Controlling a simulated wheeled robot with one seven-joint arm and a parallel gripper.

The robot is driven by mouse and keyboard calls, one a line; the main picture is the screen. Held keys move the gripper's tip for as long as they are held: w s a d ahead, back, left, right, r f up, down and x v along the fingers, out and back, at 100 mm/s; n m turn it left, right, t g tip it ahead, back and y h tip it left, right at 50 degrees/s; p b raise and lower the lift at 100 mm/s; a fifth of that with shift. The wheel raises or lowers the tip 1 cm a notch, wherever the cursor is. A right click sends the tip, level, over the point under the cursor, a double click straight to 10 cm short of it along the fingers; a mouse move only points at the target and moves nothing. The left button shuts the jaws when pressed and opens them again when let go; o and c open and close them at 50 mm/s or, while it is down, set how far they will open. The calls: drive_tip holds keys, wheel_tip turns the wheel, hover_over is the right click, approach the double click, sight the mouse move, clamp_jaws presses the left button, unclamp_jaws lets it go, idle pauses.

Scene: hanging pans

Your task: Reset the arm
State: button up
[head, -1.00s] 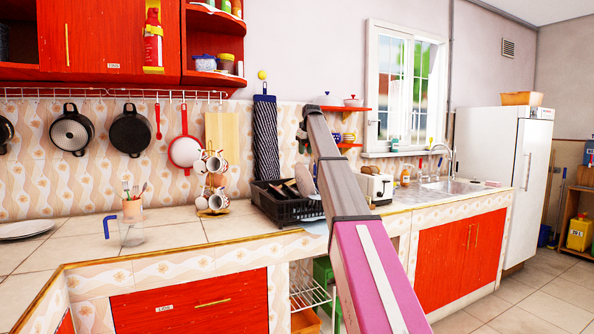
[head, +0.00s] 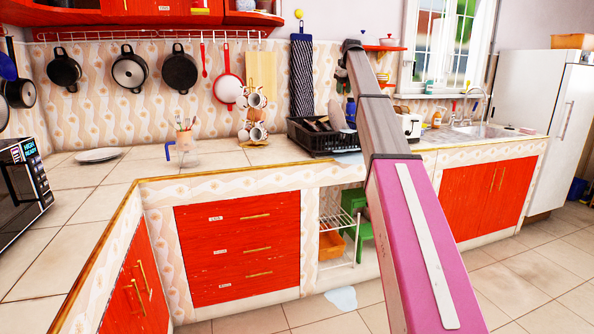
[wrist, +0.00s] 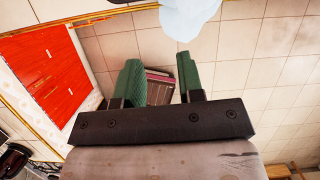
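My gripper (wrist: 162,82) shows in the wrist view with its two green fingers spread apart and nothing held between them. Floor tiles and a dark box-like shape lie below the gap. In the head view my pink and grey arm stretches up and away over the counter. The gripper itself cannot be made out there. Black pans (head: 129,72) and a red pan (head: 229,88) hang from the wall rail (head: 150,34) to the left of the arm.
A black dish rack (head: 318,137) and a toaster (head: 410,125) stand close to the arm. A mug tree (head: 254,118), a jug of utensils (head: 181,145) and a plate (head: 98,155) sit on the counter. A microwave (head: 24,180) is at far left. Floor space is open at right.

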drive_tip(key=s+f+n+g, duration=0.1)
drive_tip(key=s+f+n, duration=0.45)
drive_tip(key=f, duration=0.75)
drive_tip(key=s+a+f+n, duration=0.1)
drive_tip(key=s+f+n, duration=0.45)
drive_tip(key=f, duration=0.85)
drive_tip(key=s+f+n+g, duration=0.1)
drive_tip(key=s+f+n, duration=0.3)
drive_tip(key=s+f, duration=0.65)
drive_tip(key=s+f+n, duration=0.8)
drive_tip(key=s+f, duration=0.5)
drive_tip(key=s, duration=0.2)
drive_tip(key=s+f+n+g+h, duration=0.1)
drive_tip(key=s+f+n, duration=0.7)
drive_tip(key=s+f, duration=0.5)
drive_tip(key=shift+s+a+f+n+g, duration=0.25)
drive_tip(key=shift+s+a+n+g, duration=0.1)
drive_tip(key=shift+s, duration=0.85)
drive_tip(key=shift+w+d, duration=0.1)
